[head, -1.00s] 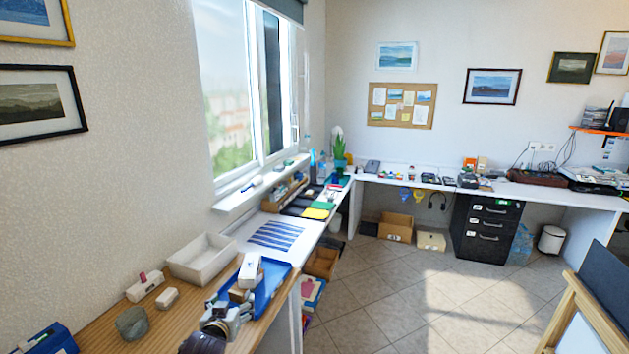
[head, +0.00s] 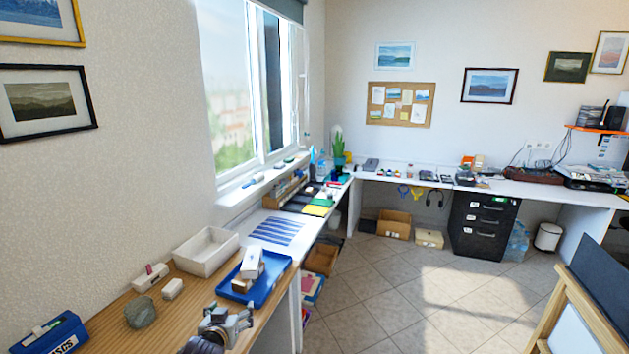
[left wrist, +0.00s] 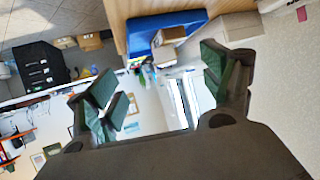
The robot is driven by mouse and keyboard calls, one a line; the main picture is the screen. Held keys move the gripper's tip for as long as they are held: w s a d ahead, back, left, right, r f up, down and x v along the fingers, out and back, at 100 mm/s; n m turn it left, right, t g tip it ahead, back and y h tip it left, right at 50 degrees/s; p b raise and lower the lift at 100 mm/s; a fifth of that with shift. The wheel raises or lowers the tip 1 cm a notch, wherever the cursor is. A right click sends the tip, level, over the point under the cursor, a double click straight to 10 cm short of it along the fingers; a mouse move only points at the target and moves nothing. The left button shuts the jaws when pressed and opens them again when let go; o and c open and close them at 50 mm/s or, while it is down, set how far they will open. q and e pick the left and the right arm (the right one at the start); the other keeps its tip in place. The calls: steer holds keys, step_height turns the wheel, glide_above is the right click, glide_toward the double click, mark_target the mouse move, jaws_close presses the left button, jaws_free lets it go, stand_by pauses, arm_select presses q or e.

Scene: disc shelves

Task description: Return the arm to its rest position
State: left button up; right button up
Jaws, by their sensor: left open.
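My left gripper (head: 230,322) shows at the bottom of the head view, over the front part of the wooden bench (head: 185,318). It is apart from the blue tray (head: 266,291) behind it. In the left wrist view the two dark green finger pads (left wrist: 155,82) stand wide apart with nothing between them. White boxes (head: 250,262) rest in the blue tray, one of them tilted. The tray also shows beyond the fingers in the left wrist view (left wrist: 145,33). My right gripper is not in view.
A white open bin (head: 206,252), a grey stone-like lump (head: 140,312), small white blocks (head: 172,289) and a blue box (head: 48,336) stand on the bench. A white counter with striped strips (head: 277,231) runs on behind.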

arm_select(q)
steer(key=s+f+m+g, duration=0.1)
steer(key=s+f+g, duration=0.2)
steer(key=s, duration=0.7)
steer(key=s+f+m+g, duration=0.1)
steer(key=s+f+g, duration=0.2)
steer(key=s, duration=0.6)
steer(key=s+f+g, duration=0.3)
steer(key=s, duration=0.7)
step_height(320, 180, down, 34)
steer(key=s+r+g, duration=0.1)
steer(key=s+g, duration=0.1)
steer(key=s, duration=0.1)
steer(key=s+a+f, duration=0.2)
steer(key=s+f, duration=0.8)
steer(key=s+a+f, duration=0.2)
steer(key=s+f, duration=0.8)
steer(key=s, duration=0.1)
steer(key=shift+s+a+m+g, duration=0.2)
steer(key=shift+s+m+g, duration=0.1)
steer(key=shift+m, duration=0.1)
steer(key=shift+f+h, duration=0.1)
steer(key=shift+h, duration=0.2)
steer(key=shift+c, duration=0.5)
